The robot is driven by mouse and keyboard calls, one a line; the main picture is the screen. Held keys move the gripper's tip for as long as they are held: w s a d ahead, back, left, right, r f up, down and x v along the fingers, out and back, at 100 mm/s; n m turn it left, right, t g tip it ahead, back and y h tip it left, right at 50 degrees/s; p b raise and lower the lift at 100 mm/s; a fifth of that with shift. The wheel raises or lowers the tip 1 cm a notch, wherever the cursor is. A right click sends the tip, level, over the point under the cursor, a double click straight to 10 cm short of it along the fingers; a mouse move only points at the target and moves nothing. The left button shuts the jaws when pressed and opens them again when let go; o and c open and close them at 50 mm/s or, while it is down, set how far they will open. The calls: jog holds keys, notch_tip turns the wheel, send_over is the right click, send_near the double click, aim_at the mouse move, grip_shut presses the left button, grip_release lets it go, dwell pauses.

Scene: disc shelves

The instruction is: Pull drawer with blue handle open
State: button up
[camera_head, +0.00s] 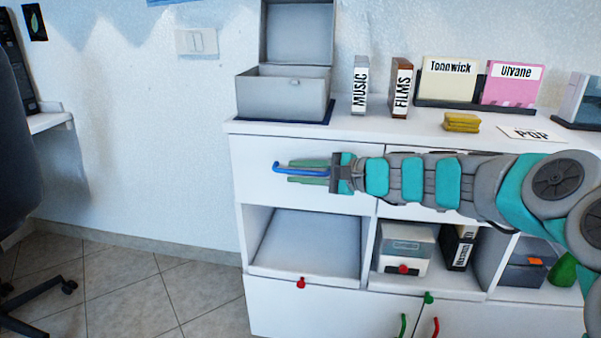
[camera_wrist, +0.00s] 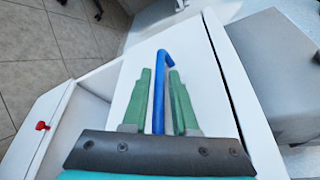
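The blue handle (camera_head: 279,168) is a bar on the white front of the upper left drawer (camera_head: 252,182). The drawer front looks flush with the cabinet. My gripper (camera_head: 291,171) reaches in from the right, its green fingers above and below the bar. In the wrist view the blue handle (camera_wrist: 158,95) runs between the two fingers of my gripper (camera_wrist: 160,74). Narrow gaps show on both sides of the bar, so the fingers look open around it. The right part of the bar is partly hidden by my gripper in the head view.
A grey open box (camera_head: 283,98) and several labelled holders stand on the cabinet top (camera_head: 430,130). An open compartment (camera_head: 310,245) lies below the drawer, with a red knob (camera_head: 301,283) under it. The floor at left is mostly free; an office chair (camera_head: 18,150) stands at the far left.

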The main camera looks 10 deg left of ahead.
grip_shut()
dwell(1.4)
